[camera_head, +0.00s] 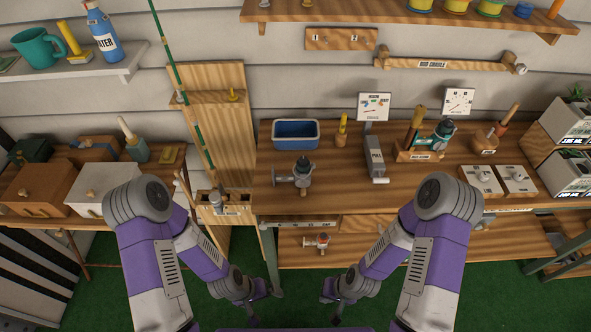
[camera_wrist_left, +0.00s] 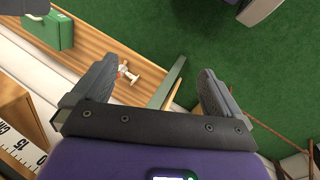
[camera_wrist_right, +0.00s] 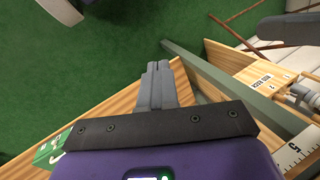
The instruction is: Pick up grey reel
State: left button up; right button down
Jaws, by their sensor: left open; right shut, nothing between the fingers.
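The grey reel (camera_head: 300,174) sits on the wooden bench top, in front of the blue tray, in the head view. A second, smaller reel (camera_head: 318,241), pale with a reddish part, is on the lower shelf. A small pale reel-like object on a shelf also shows in the left wrist view (camera_wrist_left: 127,74). My left gripper (camera_head: 254,293) is low in front of the bench, open and empty; its fingers are spread in the left wrist view (camera_wrist_left: 158,85). My right gripper (camera_head: 333,293) is also low in front, shut and empty; its fingers meet in the right wrist view (camera_wrist_right: 156,72).
The bench top (camera_head: 340,200) has free room in front of the reel. A blue tray (camera_head: 296,133) stands behind it, a grey pull scale (camera_head: 376,155) to its right. A green fishing rod (camera_head: 185,100) and rod rack (camera_head: 222,206) stand left. Green floor (camera_head: 200,300) lies below.

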aim_at(301, 172)
jog(key=k, duration=0.5)
jog(key=u, duration=1.1)
jog(key=i, duration=0.7)
jog(key=z, duration=1.15)
